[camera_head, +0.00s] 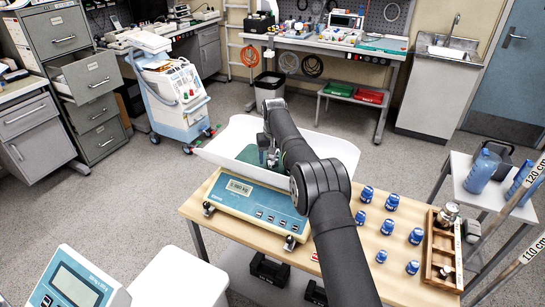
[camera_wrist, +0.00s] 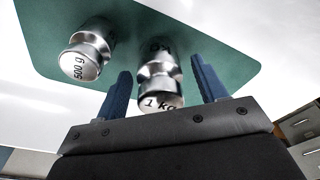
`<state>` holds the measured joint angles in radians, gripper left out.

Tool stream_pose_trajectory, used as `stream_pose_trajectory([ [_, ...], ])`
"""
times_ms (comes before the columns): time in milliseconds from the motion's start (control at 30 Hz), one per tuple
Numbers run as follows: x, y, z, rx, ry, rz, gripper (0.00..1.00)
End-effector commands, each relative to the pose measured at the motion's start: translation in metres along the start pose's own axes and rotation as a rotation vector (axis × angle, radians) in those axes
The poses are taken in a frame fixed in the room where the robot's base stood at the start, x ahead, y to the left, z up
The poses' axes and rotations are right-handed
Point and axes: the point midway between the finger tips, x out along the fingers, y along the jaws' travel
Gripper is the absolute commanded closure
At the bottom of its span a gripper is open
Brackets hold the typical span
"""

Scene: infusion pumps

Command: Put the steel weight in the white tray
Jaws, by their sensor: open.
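The white tray (camera_head: 225,148) sits on top of a blue scale and has a green mat (camera_wrist: 215,40) in it. Two steel weights stand on the mat in the wrist view: one marked 500 g (camera_wrist: 88,52) and one marked 1 kg (camera_wrist: 160,82). My gripper (camera_wrist: 160,67) is open, with its blue fingers on either side of the 1 kg weight. I see gaps between the fingers and that weight. In the head view my gripper (camera_head: 267,152) is low over the tray, and my arm hides much of the tray's inside.
The scale (camera_head: 258,200) stands on a wooden table. Several blue weights (camera_head: 392,202) stand to its right. A wooden rack (camera_head: 435,250) at the right edge holds steel weights (camera_head: 447,213). A side cart with a blue jug (camera_head: 482,171) is beyond.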

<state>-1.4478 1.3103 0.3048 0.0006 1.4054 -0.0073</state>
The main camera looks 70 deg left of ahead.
Motion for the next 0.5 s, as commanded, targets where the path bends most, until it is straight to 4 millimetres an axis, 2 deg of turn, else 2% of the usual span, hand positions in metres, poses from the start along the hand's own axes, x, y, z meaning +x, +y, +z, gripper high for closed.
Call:
stream_pose_trajectory([
  [133,-0.007,0.0,-0.001,0.0,0.002,0.0,0.35],
  [233,-0.021,0.0,-0.001,0.0,0.003,0.0,0.35],
  [500,-0.079,0.0,-0.001,0.0,0.003,0.0,0.35],
])
